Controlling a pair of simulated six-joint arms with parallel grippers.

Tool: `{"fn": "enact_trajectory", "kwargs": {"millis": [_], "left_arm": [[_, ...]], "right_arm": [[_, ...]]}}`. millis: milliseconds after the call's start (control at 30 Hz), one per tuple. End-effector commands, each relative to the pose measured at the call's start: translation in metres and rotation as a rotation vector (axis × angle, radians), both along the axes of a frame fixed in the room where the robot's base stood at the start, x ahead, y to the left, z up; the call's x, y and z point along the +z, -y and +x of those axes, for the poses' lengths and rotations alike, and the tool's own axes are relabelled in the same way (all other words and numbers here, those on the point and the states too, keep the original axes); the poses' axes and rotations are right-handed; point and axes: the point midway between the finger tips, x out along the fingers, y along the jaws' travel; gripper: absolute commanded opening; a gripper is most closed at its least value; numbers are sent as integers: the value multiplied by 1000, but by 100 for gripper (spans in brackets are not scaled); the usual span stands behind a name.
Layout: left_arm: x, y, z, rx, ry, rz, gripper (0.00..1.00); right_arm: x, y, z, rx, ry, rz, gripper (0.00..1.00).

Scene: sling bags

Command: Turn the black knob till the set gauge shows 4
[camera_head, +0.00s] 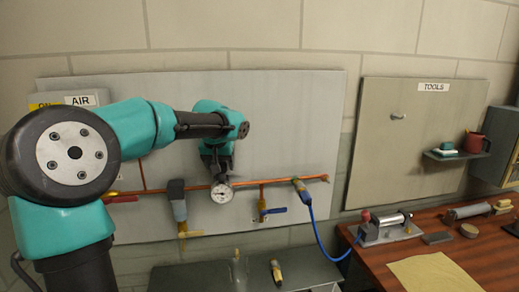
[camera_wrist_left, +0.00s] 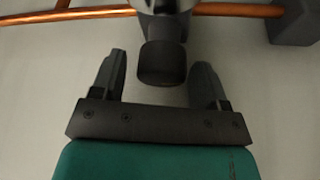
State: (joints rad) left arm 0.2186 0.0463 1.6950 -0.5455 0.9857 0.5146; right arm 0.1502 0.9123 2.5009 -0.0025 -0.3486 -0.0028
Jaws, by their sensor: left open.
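The black knob (camera_wrist_left: 161,65) shows in the left wrist view, below a dark fitting under the copper pipe. My left gripper (camera_wrist_left: 160,70) is open, with one finger on each side of the knob and a gap on both sides. In the head view my left gripper (camera_head: 216,166) is at the panel, just above the round white gauge (camera_head: 222,192), and hides the knob. The gauge's needle and numbers are too small to read. My right gripper is in neither view.
The copper pipe (camera_head: 240,185) runs across the grey panel (camera_head: 290,130). A blue-handled valve (camera_head: 270,210), a grey-bodied fitting (camera_head: 178,205) and a blue hose (camera_head: 322,238) are nearby. A grey bench (camera_head: 205,277) stands below; a wooden table (camera_head: 440,252) is at right.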

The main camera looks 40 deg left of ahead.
Motion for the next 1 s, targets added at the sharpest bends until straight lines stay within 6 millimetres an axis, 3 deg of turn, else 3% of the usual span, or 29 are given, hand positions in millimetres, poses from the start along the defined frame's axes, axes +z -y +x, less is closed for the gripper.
{"fn": "enact_trajectory", "kwargs": {"millis": [267,633,1000], "left_arm": [[0,-1,0,44,-1,2,71],[0,0,0,258,-1,1,71],[54,16,-14,262,5,0,71]], "right_arm": [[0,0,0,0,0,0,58],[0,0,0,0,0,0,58],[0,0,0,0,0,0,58]]}}
